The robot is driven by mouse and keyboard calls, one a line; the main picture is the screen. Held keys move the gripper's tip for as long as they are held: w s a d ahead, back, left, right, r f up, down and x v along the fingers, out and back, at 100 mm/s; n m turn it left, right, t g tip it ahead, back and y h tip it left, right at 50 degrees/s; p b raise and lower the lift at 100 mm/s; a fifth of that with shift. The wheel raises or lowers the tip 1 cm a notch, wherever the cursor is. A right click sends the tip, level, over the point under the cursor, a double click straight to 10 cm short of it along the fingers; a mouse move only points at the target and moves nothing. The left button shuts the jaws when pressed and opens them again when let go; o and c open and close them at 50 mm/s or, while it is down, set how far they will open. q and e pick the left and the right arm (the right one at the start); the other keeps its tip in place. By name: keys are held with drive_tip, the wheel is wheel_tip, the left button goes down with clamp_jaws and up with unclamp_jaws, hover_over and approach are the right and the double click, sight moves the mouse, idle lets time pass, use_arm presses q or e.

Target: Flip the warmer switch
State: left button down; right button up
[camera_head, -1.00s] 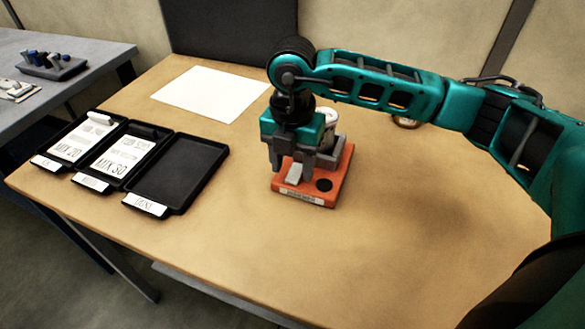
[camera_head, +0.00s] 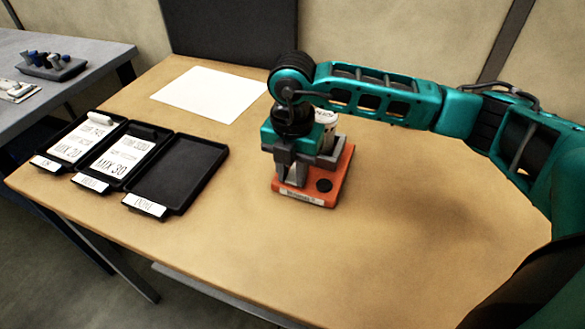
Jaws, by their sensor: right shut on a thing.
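The warmer is an orange box (camera_head: 338,183) with a label on its front edge, a round black spot (camera_head: 324,185) on top and a white can (camera_head: 327,119) at its back. Its light grey switch (camera_head: 294,176) is on the front left of the top, mostly hidden by my right gripper. My right gripper (camera_head: 291,183) points down over the warmer, its fingers closed around the switch. Whether the switch has tilted is too small to tell. My left gripper is not in view.
Three black trays stand at the left; the nearest tray (camera_head: 180,165) is empty, the others hold white cards. A white sheet (camera_head: 208,94) lies at the back. The table's front and right are clear. A grey side table (camera_head: 100,50) holds a dark rack (camera_head: 52,68).

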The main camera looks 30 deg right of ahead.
clamp_jaws()
drive_tip(key=shift+w+d+r+g+y+p, duration=0.15)
drive_tip(key=shift+d+g+y+p, duration=0.1)
drive_tip(key=shift+g+y, duration=0.35)
drive_tip(key=shift+w+d+r+g+y+p, duration=0.15)
drive_tip(key=shift+g+y+p, duration=0.1)
drive_tip(key=shift+g+y, duration=0.35)
drive_tip(key=shift+f, duration=0.1)
drive_tip(key=o, duration=0.9)
unclamp_jaws()
drive_tip(key=v, duration=1.3)
drive_tip(key=shift+s, duration=0.15)
